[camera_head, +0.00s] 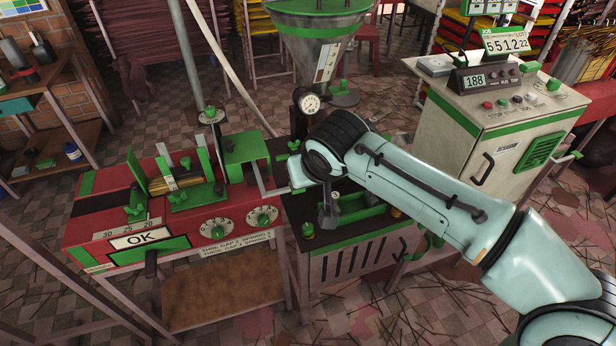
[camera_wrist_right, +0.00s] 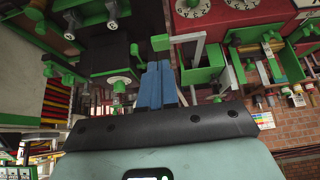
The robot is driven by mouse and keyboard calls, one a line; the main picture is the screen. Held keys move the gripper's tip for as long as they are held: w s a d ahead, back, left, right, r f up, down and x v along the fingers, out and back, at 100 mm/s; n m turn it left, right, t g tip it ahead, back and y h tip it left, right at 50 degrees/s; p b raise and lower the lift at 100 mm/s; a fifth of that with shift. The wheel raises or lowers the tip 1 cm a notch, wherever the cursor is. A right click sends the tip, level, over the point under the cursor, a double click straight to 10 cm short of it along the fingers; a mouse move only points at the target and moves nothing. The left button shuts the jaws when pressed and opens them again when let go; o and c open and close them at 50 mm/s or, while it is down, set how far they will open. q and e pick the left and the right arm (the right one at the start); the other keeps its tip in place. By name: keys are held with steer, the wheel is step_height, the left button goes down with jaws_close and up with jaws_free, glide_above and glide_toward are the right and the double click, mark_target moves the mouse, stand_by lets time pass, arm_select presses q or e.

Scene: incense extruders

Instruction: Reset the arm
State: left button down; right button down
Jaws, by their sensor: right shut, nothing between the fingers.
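My right arm (camera_head: 420,195) reaches in from the right in the head view, with its black wrist joint over the dark top of the green-trimmed machine (camera_head: 350,265). My right gripper (camera_wrist_right: 158,70) shows in the right wrist view as two blue fingers close together, shut and empty. In the head view its fingertips cannot be made out clearly behind the wrist. Several green fittings of the machines lie near the fingers in the wrist view; whether the fingers touch any of them I cannot tell. My left gripper is in neither view.
A red machine (camera_head: 82,237) with an OK plate and dials stands left of the wrist. A pressure gauge (camera_head: 310,103) and a large hopper (camera_head: 318,45) are just behind it. A beige control cabinet (camera_head: 455,135) stands right. Tiled floor with scattered sticks is open in front.

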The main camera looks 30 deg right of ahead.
stand_by(0.6)
steer(key=w+a+f+n+g+y, duration=0.1)
steer(key=a+f+y, duration=0.15)
steer(key=f, duration=0.95)
steer(key=w+a+f+n+g+y, duration=0.15)
steer(key=a+f, duration=0.25)
steer(key=f, duration=0.7)
steer(key=s+a+f+m+g, duration=0.15)
steer(key=s+f, duration=0.25)
steer(key=f, duration=0.5)
steer(key=s+a+f+g, duration=0.1)
steer(key=s+a+f, duration=0.25)
steer(key=f, duration=0.55)
steer(key=s+a+f+m+g+y, duration=0.1)
steer(key=s+f, duration=0.6)
steer(key=s, duration=0.3)
steer(key=s+f+m+g, duration=0.1)
steer(key=s+f+m, duration=0.1)
steer(key=s+f, duration=0.6)
step_height(320, 180, up, 13)
steer(key=s+p, duration=0.1)
steer(key=p, duration=1.1)
steer(key=shift+s+r+n, duration=0.15)
steer(key=shift+r+n, duration=0.05)
steer(key=shift+n, duration=0.1)
steer(key=shift+s+a, duration=0.1)
